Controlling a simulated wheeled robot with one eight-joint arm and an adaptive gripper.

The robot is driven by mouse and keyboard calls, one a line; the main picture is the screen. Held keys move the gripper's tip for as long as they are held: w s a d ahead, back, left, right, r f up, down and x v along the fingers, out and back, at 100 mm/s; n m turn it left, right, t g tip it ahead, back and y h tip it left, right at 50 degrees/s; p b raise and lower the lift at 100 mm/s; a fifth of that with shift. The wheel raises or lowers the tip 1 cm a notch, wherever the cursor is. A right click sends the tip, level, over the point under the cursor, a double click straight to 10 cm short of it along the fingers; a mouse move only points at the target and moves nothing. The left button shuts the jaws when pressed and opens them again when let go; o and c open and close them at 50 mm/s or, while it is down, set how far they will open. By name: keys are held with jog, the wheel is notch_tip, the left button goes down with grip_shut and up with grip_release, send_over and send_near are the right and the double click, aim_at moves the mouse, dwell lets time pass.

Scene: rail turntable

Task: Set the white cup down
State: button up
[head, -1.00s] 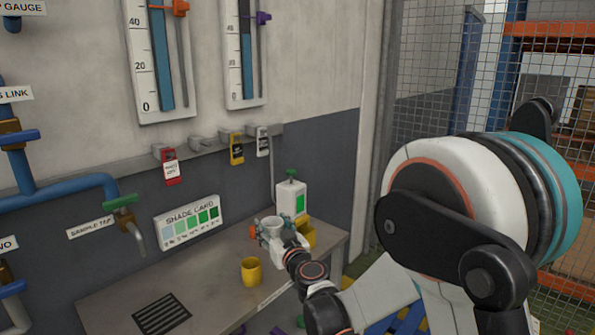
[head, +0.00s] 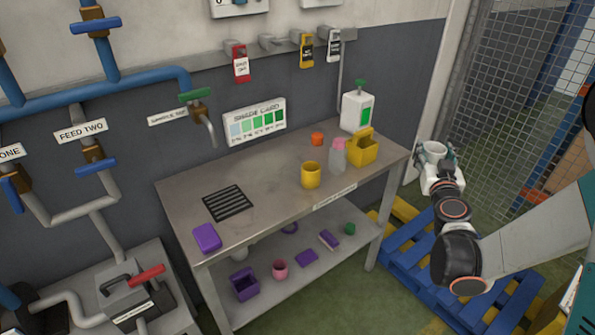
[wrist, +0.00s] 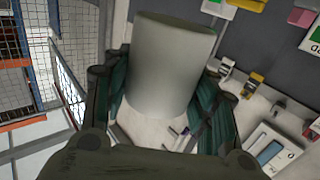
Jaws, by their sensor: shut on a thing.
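The white cup (head: 434,150) is held in my gripper (head: 436,158), to the right of the metal bench (head: 270,190) and over the blue pallet. In the wrist view the white cup (wrist: 172,65) fills the middle. The dark-green finger pads of my gripper (wrist: 165,110) press against its two sides. The head view shows the cup roughly upright with its rim up. My gripper is apart from the bench top.
On the bench stand a yellow cup (head: 311,174), a clear bottle with a pink cap (head: 338,157), a yellow caddy (head: 364,149), an orange item (head: 317,139), a dispenser (head: 357,111) and a purple block (head: 207,238). Bare bench lies between the drain grate (head: 228,203) and yellow cup. A mesh fence (head: 510,110) stands at right.

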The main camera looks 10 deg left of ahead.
jog(key=s+a+r+n+g+y, duration=0.1)
jog(key=a+y, duration=0.4)
jog(key=a, duration=1.6)
jog(key=s+a+r+n+g+y, duration=0.1)
jog(key=a+n+g+y, duration=0.2)
jog(key=a, duration=1.7)
jog(key=n+y, duration=0.3)
jog(key=shift+s+a+r+n, duration=0.2)
jog(key=shift+a+r+n, duration=0.1)
jog(key=shift+a, duration=0.1)
notch_tip(320, 180, down, 20)
jog(key=b, duration=0.7)
jog(key=shift+r, duration=0.15)
jog(key=shift+f, duration=0.2)
jog(key=o, duration=1)
jog(key=shift+c, duration=0.2)
